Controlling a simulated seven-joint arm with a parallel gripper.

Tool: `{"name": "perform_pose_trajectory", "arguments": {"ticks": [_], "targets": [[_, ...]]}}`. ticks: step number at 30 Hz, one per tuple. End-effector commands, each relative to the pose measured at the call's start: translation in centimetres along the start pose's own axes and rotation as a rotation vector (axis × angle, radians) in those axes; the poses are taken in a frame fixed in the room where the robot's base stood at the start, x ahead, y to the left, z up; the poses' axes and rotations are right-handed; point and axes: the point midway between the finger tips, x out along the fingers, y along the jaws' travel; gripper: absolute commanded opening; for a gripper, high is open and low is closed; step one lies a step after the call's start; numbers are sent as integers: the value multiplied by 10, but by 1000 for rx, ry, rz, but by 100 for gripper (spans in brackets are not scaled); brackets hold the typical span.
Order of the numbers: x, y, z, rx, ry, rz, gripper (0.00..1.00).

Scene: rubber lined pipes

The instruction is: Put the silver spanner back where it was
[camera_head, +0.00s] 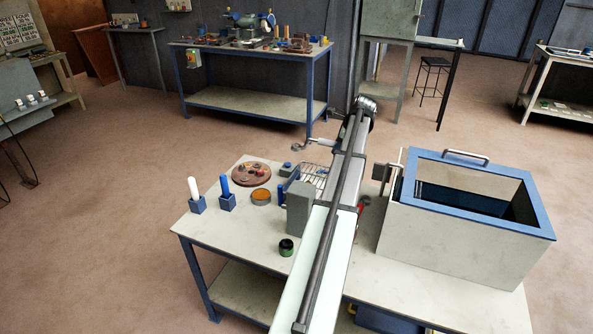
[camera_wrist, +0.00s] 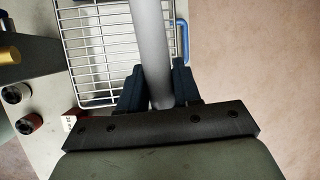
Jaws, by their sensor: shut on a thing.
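The silver spanner (camera_head: 300,147) is in my gripper, up in the air above the far edge of the near table (camera_head: 220,225). Its ring-like end sticks out to the left in the head view. In the wrist view the plain grey shaft of the spanner (camera_wrist: 147,35) runs up between the two dark fingers of my gripper (camera_wrist: 159,82), which are shut on it. Both ends of the spanner are out of the wrist view. A wire rack (camera_wrist: 88,45) lies below the shaft; it also shows in the head view (camera_head: 312,175), partly hidden by my arm.
A large grey box with a blue rim (camera_head: 480,167) stands at the right. At the left are a white cylinder (camera_head: 194,186), a blue cylinder (camera_head: 226,186), a round brown board (camera_head: 240,176) and an orange tin (camera_head: 261,198). A dark green-banded jar (camera_head: 286,247) stands near a grey block (camera_head: 299,212).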

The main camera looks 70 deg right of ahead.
Motion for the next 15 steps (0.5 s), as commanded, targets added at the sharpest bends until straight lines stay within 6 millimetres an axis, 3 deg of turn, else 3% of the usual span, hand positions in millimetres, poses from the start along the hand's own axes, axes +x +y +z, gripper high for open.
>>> {"name": "perform_pose_trajectory", "arguments": {"ticks": [8, 15], "targets": [[1, 0, 0, 1, 0, -1, 0], [23, 6, -10, 3, 0, 0, 0]]}}
